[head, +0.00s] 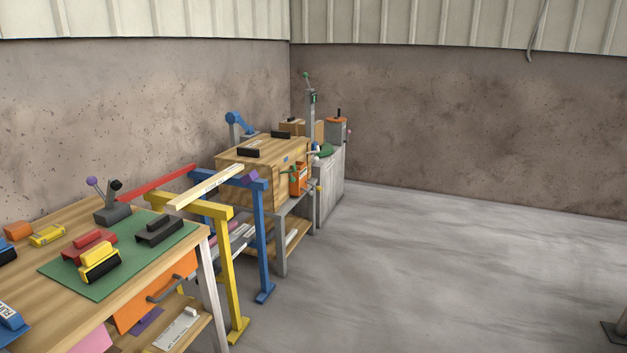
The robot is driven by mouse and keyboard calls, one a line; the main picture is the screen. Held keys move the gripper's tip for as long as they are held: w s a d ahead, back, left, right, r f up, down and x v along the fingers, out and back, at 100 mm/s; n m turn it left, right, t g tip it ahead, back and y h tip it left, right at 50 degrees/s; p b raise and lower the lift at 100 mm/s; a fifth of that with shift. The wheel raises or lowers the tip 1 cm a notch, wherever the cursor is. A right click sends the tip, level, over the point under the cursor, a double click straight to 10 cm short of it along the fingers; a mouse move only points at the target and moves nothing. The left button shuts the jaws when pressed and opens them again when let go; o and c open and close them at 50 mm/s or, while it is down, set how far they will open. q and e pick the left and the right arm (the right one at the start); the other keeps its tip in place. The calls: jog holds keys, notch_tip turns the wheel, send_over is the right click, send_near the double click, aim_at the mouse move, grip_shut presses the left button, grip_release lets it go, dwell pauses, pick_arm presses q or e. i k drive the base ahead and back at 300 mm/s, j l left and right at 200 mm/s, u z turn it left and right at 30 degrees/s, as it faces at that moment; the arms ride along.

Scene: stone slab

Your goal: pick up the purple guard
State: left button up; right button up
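A flat purple piece (147,321) also shows on the shelf under the near workbench, partly hidden by the orange drawer. I cannot tell for sure which one is the guard. Neither of my grippers is in view.
The near workbench (70,222) bears a green mat (125,272) with several coloured blocks. A yellow stand (230,270) and a blue stand (261,240) hold a red bar (157,182) and a pale bar (205,187). A wooden cabinet (243,180) stands behind.

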aim_at(249, 178)
jog(key=i+u, duration=0.15)
jog(key=i, duration=0.35)
jog(key=i+l+u, duration=0.2)
jog(key=i, duration=0.25)
jog(key=i+l+u, duration=0.15)
jog(key=i, duration=0.3)
jog(key=i+l+u, duration=0.15)
jog(key=i, duration=0.3)
